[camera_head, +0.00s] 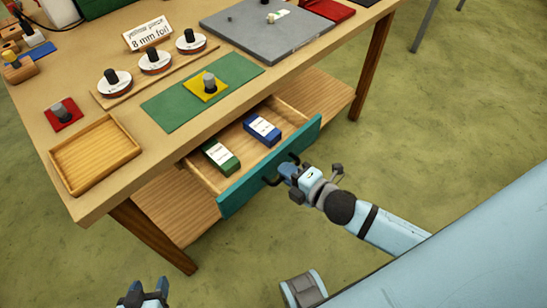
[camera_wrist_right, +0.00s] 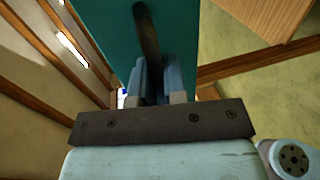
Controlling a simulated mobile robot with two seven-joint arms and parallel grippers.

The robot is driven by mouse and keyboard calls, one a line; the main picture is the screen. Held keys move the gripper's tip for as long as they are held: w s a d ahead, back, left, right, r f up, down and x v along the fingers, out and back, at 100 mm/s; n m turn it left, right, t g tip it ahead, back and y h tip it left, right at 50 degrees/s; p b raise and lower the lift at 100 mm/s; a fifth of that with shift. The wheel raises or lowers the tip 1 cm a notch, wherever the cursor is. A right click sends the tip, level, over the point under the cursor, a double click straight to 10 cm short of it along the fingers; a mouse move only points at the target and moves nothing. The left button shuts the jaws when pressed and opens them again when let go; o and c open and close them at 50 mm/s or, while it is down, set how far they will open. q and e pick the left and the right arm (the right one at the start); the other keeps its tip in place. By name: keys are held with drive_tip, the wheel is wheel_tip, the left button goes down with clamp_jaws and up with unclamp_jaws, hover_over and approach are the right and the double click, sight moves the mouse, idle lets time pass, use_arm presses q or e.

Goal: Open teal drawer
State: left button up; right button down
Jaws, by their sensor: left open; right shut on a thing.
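The teal drawer (camera_head: 242,188) is pulled out from under the wooden workbench, and its inside is visible. A green-labelled box (camera_head: 221,157) and a blue-labelled box (camera_head: 262,129) lie in it. My right gripper (camera_head: 286,174) is at the drawer front, shut on the dark handle (camera_head: 270,181). In the right wrist view the handle (camera_wrist_right: 147,35) runs between the fingers (camera_wrist_right: 151,82), against the teal front (camera_wrist_right: 112,30). My left gripper (camera_head: 143,294) is open and empty at the bottom edge of the head view, low and away from the bench.
A lower shelf (camera_head: 165,205) and bench legs (camera_head: 372,65) flank the drawer. The floor in front is clear.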

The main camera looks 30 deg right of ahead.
drive_tip(key=shift+v, duration=0.8)
drive_tip(key=shift+f, duration=0.1)
drive_tip(key=c, duration=1.2)
unclamp_jaws()
drive_tip(key=v, duration=1.4)
drive_tip(key=shift+f, duration=0.15)
